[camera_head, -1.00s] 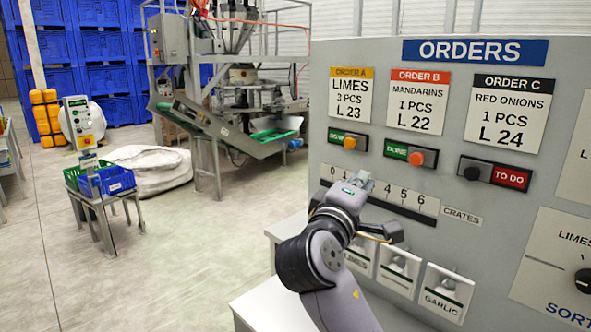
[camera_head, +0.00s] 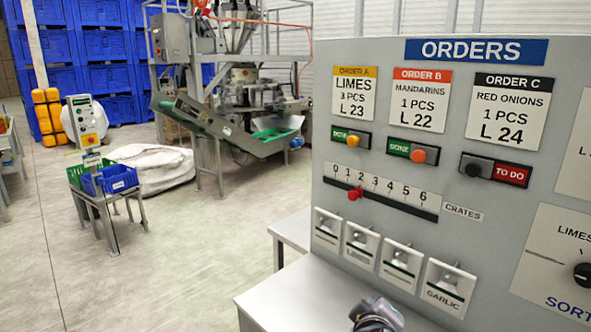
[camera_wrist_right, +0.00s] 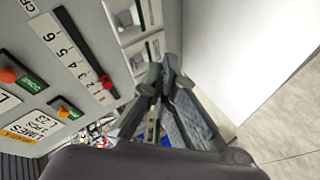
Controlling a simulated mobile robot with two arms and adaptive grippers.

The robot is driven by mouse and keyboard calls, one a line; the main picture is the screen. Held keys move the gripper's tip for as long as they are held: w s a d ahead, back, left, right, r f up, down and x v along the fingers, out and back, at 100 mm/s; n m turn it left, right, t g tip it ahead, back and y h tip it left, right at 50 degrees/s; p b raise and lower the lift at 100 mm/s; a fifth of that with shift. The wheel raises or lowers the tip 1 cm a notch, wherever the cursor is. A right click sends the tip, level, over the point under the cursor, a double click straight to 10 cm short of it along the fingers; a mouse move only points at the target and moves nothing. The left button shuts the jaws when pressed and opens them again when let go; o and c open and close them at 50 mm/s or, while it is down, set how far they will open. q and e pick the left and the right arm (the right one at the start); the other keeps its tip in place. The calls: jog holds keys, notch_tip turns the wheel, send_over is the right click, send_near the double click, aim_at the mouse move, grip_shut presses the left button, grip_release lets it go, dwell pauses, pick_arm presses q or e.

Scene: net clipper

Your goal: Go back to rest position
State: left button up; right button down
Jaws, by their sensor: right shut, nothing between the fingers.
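The grey order panel (camera_head: 335,110) stands at the right in the head view. My right gripper is shut and empty; its closed fingertips show in the right wrist view (camera_wrist_right: 164,75), apart from the panel face. In the head view only a dark grey piece of my right arm shows at the bottom edge. My left gripper is in neither view. The red slider knob (camera_head: 355,193) is near the low end of the crates scale and also shows in the right wrist view (camera_wrist_right: 105,82).
Order A and B switches read done; the order C switch (camera_head: 474,171) reads to do. Several small levers (camera_head: 402,255) line the panel's lower part. A light table (camera_head: 300,292) stands below it. Open floor (camera_head: 190,270) lies left, with a crate stand (camera_head: 110,212) beyond.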

jog(key=s+d+f+m+g+y, duration=0.2)
jog(key=s+d+f+m+g, duration=0.15)
jog(key=s+f, duration=1.05)
jog(key=s+f+m+g+y, duration=0.15)
jog(key=s+f, duration=0.25)
jog(key=s, duration=0.4)
jog(key=s+f+m+g+y, duration=0.1)
jog(key=s+f+g, duration=0.25)
jog(key=s, duration=0.45)
notch_tip(320, 180, down, 31)
jog(key=s+b, duration=0.2)
jog(key=s, duration=0.1)
jog(key=s+d+f+g+b, duration=0.1)
jog(key=s+f, duration=0.6)
jog(key=s+d+f+g, duration=0.1)
jog(key=s+d+f, duration=0.1)
jog(key=s+f, duration=0.6)
jog(key=shift+s+d+n+b, duration=0.15)
jog(key=shift+d+n+b, duration=0.1)
jog(key=shift+n+b, duration=0.15)
